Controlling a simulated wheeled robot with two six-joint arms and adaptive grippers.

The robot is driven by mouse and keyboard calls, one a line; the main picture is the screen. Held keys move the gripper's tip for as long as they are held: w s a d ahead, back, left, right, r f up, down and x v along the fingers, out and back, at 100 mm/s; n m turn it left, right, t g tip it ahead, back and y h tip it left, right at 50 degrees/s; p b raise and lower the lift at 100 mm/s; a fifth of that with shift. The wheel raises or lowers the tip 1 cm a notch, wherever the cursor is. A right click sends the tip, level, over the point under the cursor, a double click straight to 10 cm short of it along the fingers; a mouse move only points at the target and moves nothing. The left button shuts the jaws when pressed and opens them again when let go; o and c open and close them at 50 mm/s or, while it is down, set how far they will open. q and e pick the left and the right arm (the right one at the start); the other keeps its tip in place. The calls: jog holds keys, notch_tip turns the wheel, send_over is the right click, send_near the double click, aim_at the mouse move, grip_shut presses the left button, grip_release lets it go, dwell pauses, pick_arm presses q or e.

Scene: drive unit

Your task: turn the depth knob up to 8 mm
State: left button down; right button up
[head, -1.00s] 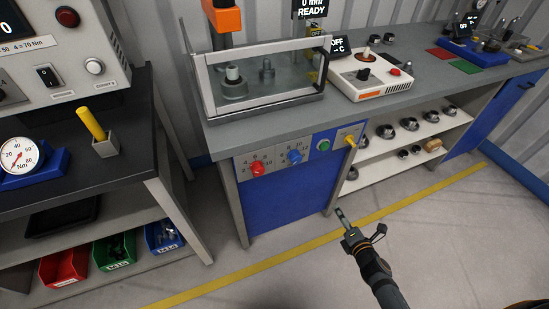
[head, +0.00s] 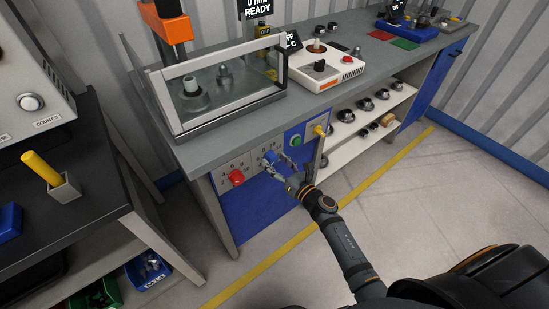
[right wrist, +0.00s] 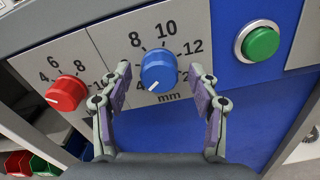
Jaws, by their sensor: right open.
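The blue knob (head: 270,157) is on the front panel of the press bench, above "mm" in the right wrist view (right wrist: 158,71). The knob's white mark points to the lower left, away from the 8. My right gripper (head: 282,170) is open, with one finger on each side of the blue knob in the right wrist view (right wrist: 160,76). Gaps show between both fingers and the knob. A display (head: 258,8) above the bench reads "0 mm READY". My left gripper is not in view.
A red knob (right wrist: 66,94) with its own number scale is left of the blue one. A green button (right wrist: 260,43) is to the right. A yellow handle (head: 319,130) sticks out farther right. A clear guard box (head: 225,82) stands on the bench.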

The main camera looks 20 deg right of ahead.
jog(key=shift+w+a, duration=0.2)
jog(key=shift+w, duration=0.3)
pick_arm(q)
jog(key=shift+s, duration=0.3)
pick_arm(e)
jog(key=shift+c, duration=0.5)
jog(key=c, duration=1.1)
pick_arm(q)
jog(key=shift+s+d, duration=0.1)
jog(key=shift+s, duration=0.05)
pick_arm(e)
jog(key=shift+o, duration=0.2)
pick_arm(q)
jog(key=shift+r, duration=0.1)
pick_arm(e)
jog(key=shift+m, duration=0.3)
